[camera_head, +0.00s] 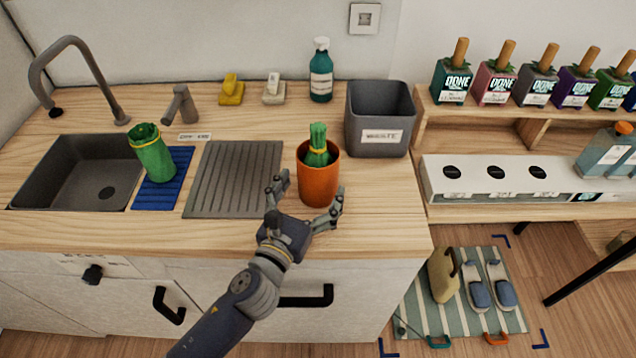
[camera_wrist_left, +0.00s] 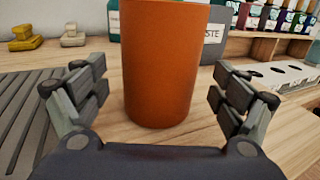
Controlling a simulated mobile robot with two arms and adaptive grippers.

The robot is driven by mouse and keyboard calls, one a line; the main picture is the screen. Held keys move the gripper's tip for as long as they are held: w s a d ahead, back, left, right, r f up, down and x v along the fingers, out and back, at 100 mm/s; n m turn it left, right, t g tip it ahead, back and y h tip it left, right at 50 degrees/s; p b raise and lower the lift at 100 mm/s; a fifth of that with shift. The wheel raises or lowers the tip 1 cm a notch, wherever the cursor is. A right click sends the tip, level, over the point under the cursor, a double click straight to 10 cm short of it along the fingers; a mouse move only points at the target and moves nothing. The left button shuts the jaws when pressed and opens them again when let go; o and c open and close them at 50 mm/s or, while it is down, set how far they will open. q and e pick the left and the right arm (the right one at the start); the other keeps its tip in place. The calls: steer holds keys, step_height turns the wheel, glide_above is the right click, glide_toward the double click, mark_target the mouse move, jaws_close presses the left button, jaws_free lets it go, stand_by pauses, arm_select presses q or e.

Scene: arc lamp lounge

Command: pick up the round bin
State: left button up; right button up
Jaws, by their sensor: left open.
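In the left wrist view there are gaps between the fingers and the bin's sides. My right gripper is not in view.
A square grey bin (camera_head: 380,122) stands close behind the round bin to the right. A ribbed drainboard (camera_head: 235,180) lies to its left, then a blue mat (camera_head: 160,192) with a green roll (camera_head: 152,155) and a sink (camera_head: 75,172). Shelves with bottles (camera_head: 497,78) are at right.

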arm_select(q)
steer(key=shift+x, duration=1.25)
steer(key=shift+w+d, duration=0.15)
steer(key=shift+w, duration=0.3)
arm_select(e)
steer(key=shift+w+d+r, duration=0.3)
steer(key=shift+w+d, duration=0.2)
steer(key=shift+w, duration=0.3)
arm_select(q)
steer(key=shift+s, duration=0.1)
steer(key=c, duration=1.4)
steer(key=shift+o, duration=0.2)
steer(key=shift+r, duration=0.1)
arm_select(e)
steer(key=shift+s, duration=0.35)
